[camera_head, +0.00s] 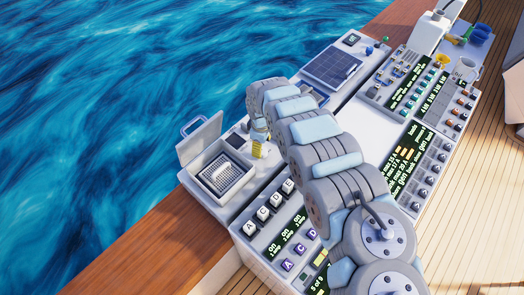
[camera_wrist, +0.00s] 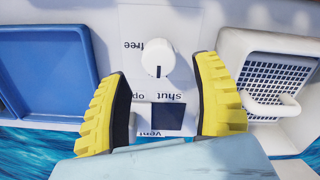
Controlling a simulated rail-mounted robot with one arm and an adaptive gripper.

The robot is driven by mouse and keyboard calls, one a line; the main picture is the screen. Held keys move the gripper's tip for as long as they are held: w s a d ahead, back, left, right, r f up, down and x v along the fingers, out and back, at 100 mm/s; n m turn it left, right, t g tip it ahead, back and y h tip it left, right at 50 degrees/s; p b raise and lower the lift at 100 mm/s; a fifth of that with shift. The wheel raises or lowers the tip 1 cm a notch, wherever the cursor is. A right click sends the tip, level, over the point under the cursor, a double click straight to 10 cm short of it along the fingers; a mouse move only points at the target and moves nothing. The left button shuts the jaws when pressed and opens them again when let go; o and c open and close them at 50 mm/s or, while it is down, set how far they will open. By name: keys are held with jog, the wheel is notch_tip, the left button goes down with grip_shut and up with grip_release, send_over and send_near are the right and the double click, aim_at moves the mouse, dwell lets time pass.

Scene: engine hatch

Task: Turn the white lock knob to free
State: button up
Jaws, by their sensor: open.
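The white lock knob (camera_wrist: 157,58) is round and sits on a pale panel at the upper middle of the wrist view. Its dark mark points down in the picture. The word "free" is at its upper left; "shut" is below it, printed upside down. My gripper (camera_wrist: 162,72) is open and empty, with one yellow-padded finger on each side of the knob's lower edge. I see no contact, and the depth gap is unclear. In the head view my gripper (camera_head: 258,138) is over the panel's far left part, and I cannot make out the knob there.
A dark square window (camera_wrist: 168,118) marked "vent" lies below the knob. An open white box with a grille (camera_wrist: 277,85) and handle is at right; a blue recessed tray (camera_wrist: 40,72) is at left. In the head view, the box's raised lid (camera_head: 199,139) stands near my gripper.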

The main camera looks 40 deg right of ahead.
jog(key=shift+a+f, duration=0.1)
jog(key=shift+f, duration=1.8)
jog(key=shift+s, duration=0.1)
grip_shut()
